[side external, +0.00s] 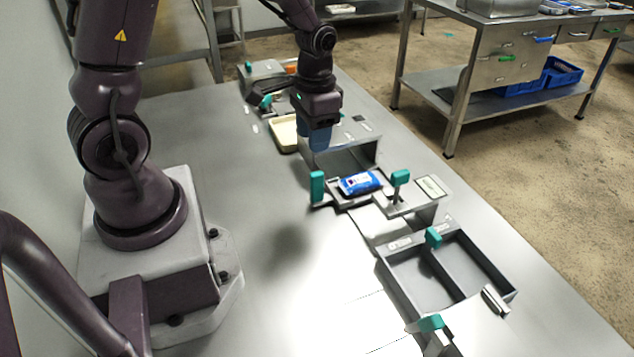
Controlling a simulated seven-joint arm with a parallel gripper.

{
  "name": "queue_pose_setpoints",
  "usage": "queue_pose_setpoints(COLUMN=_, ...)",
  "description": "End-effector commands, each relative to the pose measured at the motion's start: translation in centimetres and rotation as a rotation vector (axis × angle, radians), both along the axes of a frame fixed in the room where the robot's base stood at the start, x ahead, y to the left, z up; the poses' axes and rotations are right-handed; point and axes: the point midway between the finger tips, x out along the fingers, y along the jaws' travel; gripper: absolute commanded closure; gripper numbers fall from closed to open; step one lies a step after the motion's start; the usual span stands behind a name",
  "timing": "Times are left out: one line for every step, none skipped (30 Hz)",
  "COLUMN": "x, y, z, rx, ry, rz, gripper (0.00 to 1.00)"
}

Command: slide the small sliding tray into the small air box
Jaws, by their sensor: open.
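The small air box (364,153) is a grey metal box with an open front, in the middle of the table in the side external view. The small sliding tray (343,202) appears to be the metal tray in front of the opening, outside the box. A blue and white packet (360,182) lies on it. A teal handle (317,187) stands upright at the tray's left end. My gripper (316,143), with blue fingers, points down above the left side of the box, apart from the tray. It is open with nothing visible in it. The gap between its fingers is hard to see.
A teal-topped lever (400,177) stands right of the packet. A grey two-compartment tray (384,275) with teal handles lies nearer the camera. The table's left middle is clear.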

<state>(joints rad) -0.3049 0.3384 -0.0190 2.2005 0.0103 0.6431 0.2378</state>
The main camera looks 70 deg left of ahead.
Motion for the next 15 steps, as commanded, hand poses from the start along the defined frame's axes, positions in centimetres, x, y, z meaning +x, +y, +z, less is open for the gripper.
queue_pose_setpoints(x=0.8, y=0.2, z=0.3, rx=0.010, ry=-0.035, rz=-0.027, gripper=0.57)
queue_pose_setpoints(x=0.8, y=0.2, z=0.1, rx=0.011, ry=-0.038, rz=-0.036, gripper=0.57)
queue_pose_setpoints(x=0.8, y=0.2, z=-0.1, rx=0.011, ry=-0.038, rz=-0.042, gripper=0.57)
queue_pose_setpoints(x=0.8, y=0.2, z=-0.4, rx=0.011, ry=-0.037, rz=-0.044, gripper=0.57)
queue_pose_setpoints(x=0.8, y=0.2, z=-0.7, rx=0.010, ry=-0.037, rz=-0.044, gripper=0.57)
queue_pose_setpoints(x=0.8, y=0.2, z=-1.3, rx=0.010, ry=-0.035, rz=-0.044, gripper=0.57)
queue_pose_setpoints(x=0.7, y=0.2, z=-1.8, rx=0.010, ry=-0.035, rz=-0.043, gripper=0.57)
queue_pose_setpoints(x=0.7, y=0.1, z=-2.3, rx=0.009, ry=-0.034, rz=-0.043, gripper=0.57)
queue_pose_setpoints(x=0.7, y=0.1, z=-3.1, rx=0.009, ry=-0.033, rz=-0.043, gripper=0.57)
queue_pose_setpoints(x=0.7, y=0.1, z=-3.8, rx=0.009, ry=-0.032, rz=-0.043, gripper=0.57)
queue_pose_setpoints(x=0.7, y=0.1, z=-4.4, rx=0.009, ry=-0.032, rz=-0.043, gripper=0.57)
queue_pose_setpoints(x=0.6, y=0.1, z=-5.3, rx=0.009, ry=-0.031, rz=-0.042, gripper=0.57)
queue_pose_setpoints(x=0.7, y=0.1, z=-6.0, rx=0.009, ry=-0.032, rz=-0.042, gripper=0.57)
queue_pose_setpoints(x=0.7, y=0.1, z=-6.6, rx=0.009, ry=-0.032, rz=-0.042, gripper=0.57)
queue_pose_setpoints(x=0.6, y=0.1, z=-7.5, rx=0.009, ry=-0.032, rz=-0.042, gripper=0.57)
